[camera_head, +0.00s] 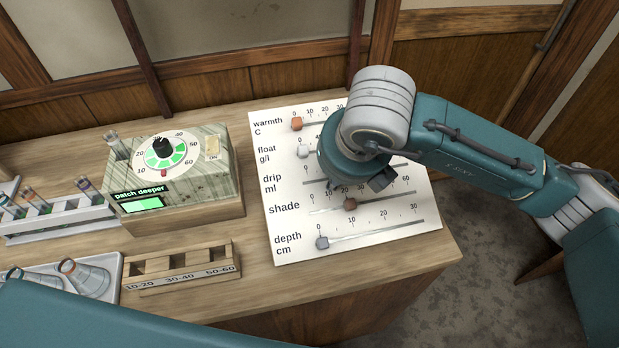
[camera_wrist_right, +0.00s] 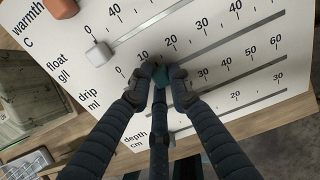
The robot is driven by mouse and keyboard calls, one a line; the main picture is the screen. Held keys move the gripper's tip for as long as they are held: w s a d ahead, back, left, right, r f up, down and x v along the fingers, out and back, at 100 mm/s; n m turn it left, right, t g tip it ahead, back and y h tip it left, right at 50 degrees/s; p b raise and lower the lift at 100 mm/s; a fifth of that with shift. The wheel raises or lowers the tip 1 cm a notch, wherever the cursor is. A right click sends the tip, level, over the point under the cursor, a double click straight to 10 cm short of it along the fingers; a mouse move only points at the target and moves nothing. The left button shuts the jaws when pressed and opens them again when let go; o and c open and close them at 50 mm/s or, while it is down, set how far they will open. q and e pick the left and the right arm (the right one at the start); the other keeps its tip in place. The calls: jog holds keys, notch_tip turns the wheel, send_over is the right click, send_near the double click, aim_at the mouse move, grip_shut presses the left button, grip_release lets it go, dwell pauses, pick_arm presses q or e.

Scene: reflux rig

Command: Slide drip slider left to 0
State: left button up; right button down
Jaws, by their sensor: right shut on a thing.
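The white slider panel (camera_head: 285,215) lies on the bench with rows for warmth, float, drip, shade and depth. The drip slider (camera_wrist_right: 161,77) is a teal knob, seen in the right wrist view below about the 10 mark of its row. My right gripper (camera_wrist_right: 160,80) is shut on it, with a fingertip on each side. In the head view my right gripper (camera_head: 335,185) is over the drip row, and my wrist hides the knob and much of the row's scale. My left gripper is not in view.
The orange warmth slider (camera_head: 297,124) and white float slider (camera_head: 304,151) are above the drip row. The brown shade slider (camera_head: 350,204) and grey depth slider (camera_head: 322,243) are below it. A dial box (camera_head: 180,170), tube rack (camera_head: 60,220) and wooden block (camera_head: 180,268) stand left.

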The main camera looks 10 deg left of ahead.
aim_at(308, 183)
jog(key=shift+s+a+b, duration=0.25)
jog(key=shift+s+a, duration=0.05)
jog(key=shift+a, duration=0.45)
jog(key=shift+s+a+b, duration=0.25)
jog(key=shift+s+a, duration=0.1)
jog(key=shift+a, duration=0.45)
jog(key=shift+s+a+b, duration=0.25)
jog(key=shift+s+a, duration=0.05)
jog(key=shift+a, duration=0.45)
jog(key=c, duration=1.1)
grip_release()
jog(key=shift+p+v, duration=1.1)
jog(key=shift+v, duration=2.4)
